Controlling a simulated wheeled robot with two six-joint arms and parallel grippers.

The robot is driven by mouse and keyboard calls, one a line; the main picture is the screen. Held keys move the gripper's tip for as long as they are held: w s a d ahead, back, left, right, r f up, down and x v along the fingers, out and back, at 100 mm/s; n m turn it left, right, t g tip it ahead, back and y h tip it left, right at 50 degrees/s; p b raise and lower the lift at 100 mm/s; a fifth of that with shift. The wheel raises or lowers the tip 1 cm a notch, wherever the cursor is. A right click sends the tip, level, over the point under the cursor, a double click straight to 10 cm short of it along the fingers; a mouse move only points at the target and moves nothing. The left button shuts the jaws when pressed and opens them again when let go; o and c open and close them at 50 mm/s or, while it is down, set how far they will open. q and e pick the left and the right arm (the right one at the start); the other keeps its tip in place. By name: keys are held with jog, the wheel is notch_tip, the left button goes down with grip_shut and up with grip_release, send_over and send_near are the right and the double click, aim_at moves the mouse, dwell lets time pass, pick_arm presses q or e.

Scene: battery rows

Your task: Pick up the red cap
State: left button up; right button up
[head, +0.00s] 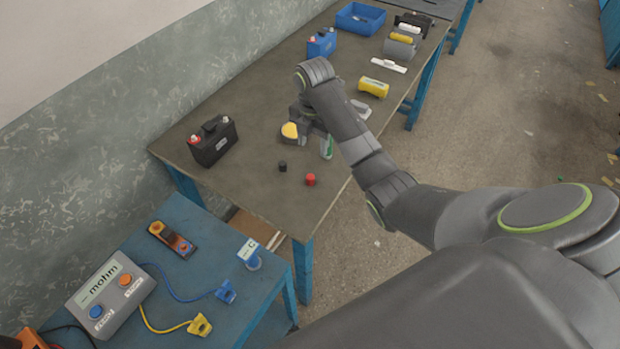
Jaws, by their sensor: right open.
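The red cap (310,180) is a small red cylinder on the grey-brown table (240,190), near its front end. A small black cap (283,167) lies to its left, apart from it. My right gripper (308,138) is over the table, beyond the red cap and apart from it. It is open, and its fingertips are small and partly hidden by my arm. A yellow round thing (290,130) and a green-and-white thing (327,147) show beside the gripper; I cannot tell whether it touches them. My left gripper is not in view.
A black battery (213,142) stands at the table's left edge, a blue battery (322,43) farther back. A yellow thing (373,87) and a blue bin (360,18) are beyond. A blue bench (180,280) with a mohm meter (110,294) is in front. The table around the caps is clear.

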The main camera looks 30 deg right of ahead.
jog(key=b, duration=0.8)
send_near(310, 176)
jog(key=shift+s+f+n, duration=0.15)
jog(key=shift+s+n, duration=0.25)
notch_tip(310, 176, down, 4)
jog(key=shift+r, duration=0.2)
jog(key=shift+w+f+p, duration=0.15)
jog(key=shift+f+p, duration=0.1)
jog(key=shift+f, duration=1.25)
jog(key=shift+w+f+p, duration=0.2)
jog(key=shift+f, duration=1.35)
jog(key=c, duration=1)
jog(key=shift+r, duration=0.1)
jog(key=shift+c, duration=0.2)
